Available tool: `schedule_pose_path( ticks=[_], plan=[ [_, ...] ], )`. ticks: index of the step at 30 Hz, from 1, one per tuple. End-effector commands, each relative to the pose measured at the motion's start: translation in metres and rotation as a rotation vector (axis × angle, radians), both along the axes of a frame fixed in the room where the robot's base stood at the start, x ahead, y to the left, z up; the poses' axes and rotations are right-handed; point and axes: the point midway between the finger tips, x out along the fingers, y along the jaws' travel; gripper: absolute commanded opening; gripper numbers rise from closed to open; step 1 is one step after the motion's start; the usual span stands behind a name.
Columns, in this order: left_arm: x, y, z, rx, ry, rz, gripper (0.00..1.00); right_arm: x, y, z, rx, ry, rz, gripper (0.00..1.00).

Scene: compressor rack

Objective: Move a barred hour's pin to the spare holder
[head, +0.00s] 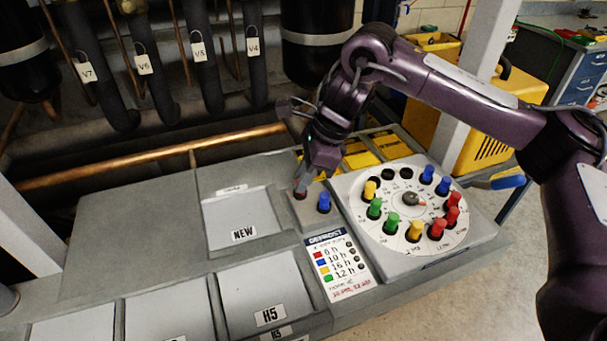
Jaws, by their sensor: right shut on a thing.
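The defrost timer dial (402,248) is a white round plate on a grey box at right, with red, blue, yellow and green pins around a central knob (410,199). Two dark holes (397,174) at its far side hold no pin. The spare holder (316,215) is a small grey block left of the dial, with a blue pin (323,202) upright in it. My right gripper (301,190) points down over the holder's left part, shut on a pin that looks dull red and is mostly hidden by the fingers. Whether that pin is seated cannot be told. My left gripper is out of view.
A DEFROST card (335,264) with a colour key and red handwriting lies in front of the holder. Grey trays marked NEW (240,217) and H5 (267,300) are to the left. Yellow bars (362,159) lie behind. Pipes with tags and a copper pipe (150,158) run along the back.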

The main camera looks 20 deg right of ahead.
Motion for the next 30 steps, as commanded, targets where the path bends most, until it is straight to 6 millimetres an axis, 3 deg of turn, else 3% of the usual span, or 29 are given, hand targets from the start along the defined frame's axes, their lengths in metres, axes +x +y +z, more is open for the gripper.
schedule_pose_path(
  ticks=[2,3,9,19,30],
  plan=[
    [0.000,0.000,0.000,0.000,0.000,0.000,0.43,0.000,0.000,0.000,0.000,0.000,0.000,0.00],
    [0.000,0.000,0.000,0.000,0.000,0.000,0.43,0.000,0.000,0.000,0.000,0.000,0.000,0.20],
    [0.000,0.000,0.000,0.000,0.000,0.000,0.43,0.000,0.000,0.000,0.000,0.000,0.000,0.43],
    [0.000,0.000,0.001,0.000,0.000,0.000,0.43,0.000,-0.002,0.007,0.000,-0.003,0.000,0.43],
    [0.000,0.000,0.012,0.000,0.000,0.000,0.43,-0.005,-0.023,0.060,-0.001,-0.004,-0.001,0.43]
  ],
)
